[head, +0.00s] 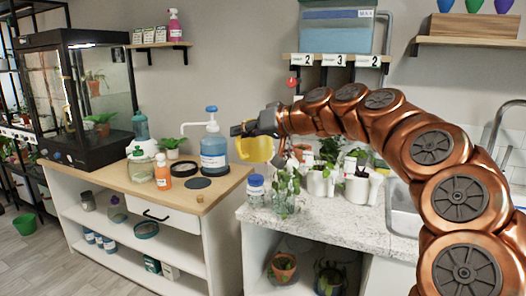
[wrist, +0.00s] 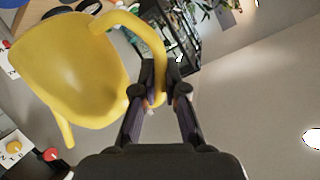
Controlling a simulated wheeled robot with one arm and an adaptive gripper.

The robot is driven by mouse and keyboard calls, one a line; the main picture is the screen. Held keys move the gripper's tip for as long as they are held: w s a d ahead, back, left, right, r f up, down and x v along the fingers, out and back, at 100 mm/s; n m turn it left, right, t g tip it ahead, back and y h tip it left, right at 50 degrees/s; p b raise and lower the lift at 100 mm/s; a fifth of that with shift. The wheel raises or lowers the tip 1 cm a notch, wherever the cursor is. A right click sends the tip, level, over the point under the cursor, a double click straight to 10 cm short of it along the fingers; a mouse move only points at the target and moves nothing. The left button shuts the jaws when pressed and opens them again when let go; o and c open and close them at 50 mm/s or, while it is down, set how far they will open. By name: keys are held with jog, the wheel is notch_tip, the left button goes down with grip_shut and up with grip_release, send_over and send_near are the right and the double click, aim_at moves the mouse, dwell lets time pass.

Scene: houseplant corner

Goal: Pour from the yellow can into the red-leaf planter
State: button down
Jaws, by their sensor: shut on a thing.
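The yellow can (head: 256,149) hangs in the air at my gripper (head: 245,129), above the gap between the wooden bench and the stone counter. In the wrist view the yellow can (wrist: 72,72) fills the left side, and its curved handle passes between the fingertips of my gripper (wrist: 160,88), which is shut on it. The wrist view is rolled, and I cannot tell how far the can is tilted. Several potted plants stand on the counter below and right of the can, partly behind my arm. I cannot make out which one is the red-leaf planter.
A blue pump bottle (head: 213,152) stands on the bench close left of the can. A blue-lidded jar (head: 256,188) and white pots (head: 320,182) stand on the counter. A blue tank (head: 337,30) sits on the shelf above. The counter's front right (head: 345,226) is clear.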

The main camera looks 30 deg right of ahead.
jog(key=s+d+n+y+b, duration=0.1)
jog(key=s+d, duration=0.2)
jog(key=s, duration=0.3)
jog(key=shift+g+y, duration=0.3)
jog(key=shift+g, duration=0.2)
jog(key=shift+w+d+f+p, duration=0.1)
jog(key=shift+w+d+f, duration=0.3)
jog(key=shift+d+f, duration=0.2)
jog(key=shift+w+d+f+p, duration=0.1)
jog(key=shift+w+d+f, duration=0.35)
jog(key=shift+f, duration=0.3)
jog(key=shift+w+d+f+p, duration=0.1)
jog(key=shift+w+d+f, duration=0.3)
jog(key=shift+d+f, duration=0.2)
jog(key=shift+d+r+p, duration=0.1)
jog(key=shift+r+p, duration=0.05)
jog(key=shift+p, duration=0.3)
jog(key=shift+r+m+p, duration=0.4)
jog(key=shift+p, duration=0.6)
jog(key=shift+f+b, duration=0.3)
jog(key=shift+b, duration=0.1)
jog(key=shift+s+r+m+y+p, duration=0.1)
jog(key=shift+r+m+y+p, duration=0.2)
jog(key=shift+r+m+p, duration=0.6)
jog(key=shift+w+d+r+m+g+y+p, duration=0.1)
jog(key=shift+d+r+m+g+y+p, duration=0.15)
jog(key=shift+p, duration=0.75)
jog(key=shift+w+r+m+g+y+p, duration=0.15)
jog(key=shift+r+p, duration=0.15)
jog(key=shift+p, duration=0.7)
